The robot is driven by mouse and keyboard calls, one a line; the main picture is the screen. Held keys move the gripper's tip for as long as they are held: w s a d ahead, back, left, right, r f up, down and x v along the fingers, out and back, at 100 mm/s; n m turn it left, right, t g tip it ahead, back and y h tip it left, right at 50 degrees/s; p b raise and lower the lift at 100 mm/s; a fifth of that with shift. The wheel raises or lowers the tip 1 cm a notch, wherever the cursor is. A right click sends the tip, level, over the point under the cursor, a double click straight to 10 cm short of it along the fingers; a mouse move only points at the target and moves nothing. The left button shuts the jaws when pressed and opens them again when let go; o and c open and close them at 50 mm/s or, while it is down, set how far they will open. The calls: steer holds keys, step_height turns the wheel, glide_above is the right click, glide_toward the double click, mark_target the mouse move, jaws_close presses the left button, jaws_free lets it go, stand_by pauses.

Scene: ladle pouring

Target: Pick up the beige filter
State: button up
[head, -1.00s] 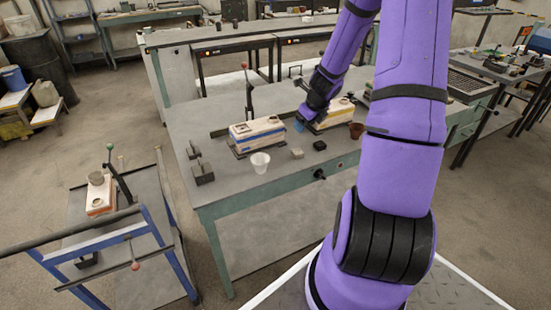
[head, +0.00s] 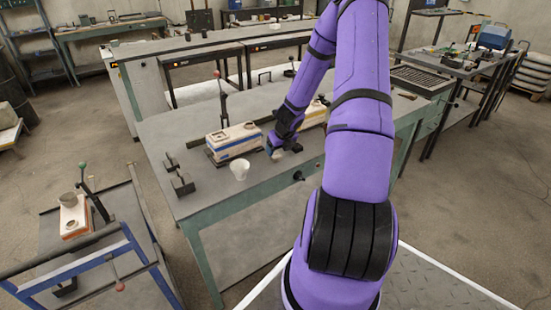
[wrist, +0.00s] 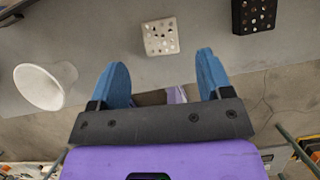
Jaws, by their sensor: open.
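The beige filter is a small square block with several holes (wrist: 160,37); it lies flat on the grey workbench (wrist: 205,38), just beyond my fingertips in the wrist view. My gripper (wrist: 163,66) is open and empty, its two blue fingers spread apart with the filter's place roughly midway between them but further up the picture. In the head view my gripper (head: 272,149) hangs low over the front part of the bench, and the filter (head: 278,155) shows only as a small pale patch beside it.
A black holed block (wrist: 253,14) lies to the right of the filter. A white cup (wrist: 44,87) stands to the left, also in the head view (head: 239,169). The bench's front edge runs close below the gripper.

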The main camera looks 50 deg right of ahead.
mark_target(276, 156)
steer(key=shift+x, duration=2.55)
steer(key=shift+d, duration=0.1)
steer(key=shift+c, duration=0.4)
steer(key=c, duration=0.9)
